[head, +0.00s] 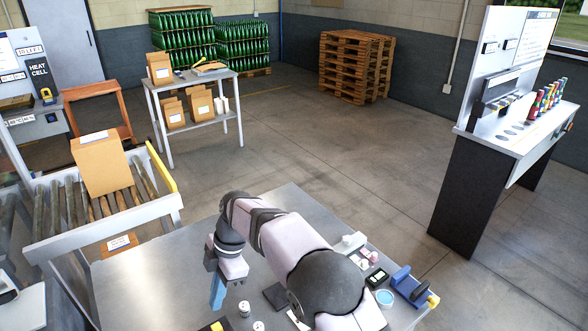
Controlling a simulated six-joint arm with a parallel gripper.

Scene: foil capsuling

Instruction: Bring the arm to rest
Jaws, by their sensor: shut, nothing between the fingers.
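My arm reaches in from the bottom of the head view, bends at its far end and points down. My gripper (217,295) is at the end of it, with blue fingers pointing down over the left part of the metal table (140,275). The fingers are together with nothing seen between them. Whether the fingertips touch the table cannot be told from this angle. The arm hides part of the table's middle.
Small white cylinders (244,308) stand just right of my gripper. A blue holder (408,284) and small items lie at the table's right. A roller conveyor (45,247) with a cardboard box (101,164) stands left. The table's far part is clear.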

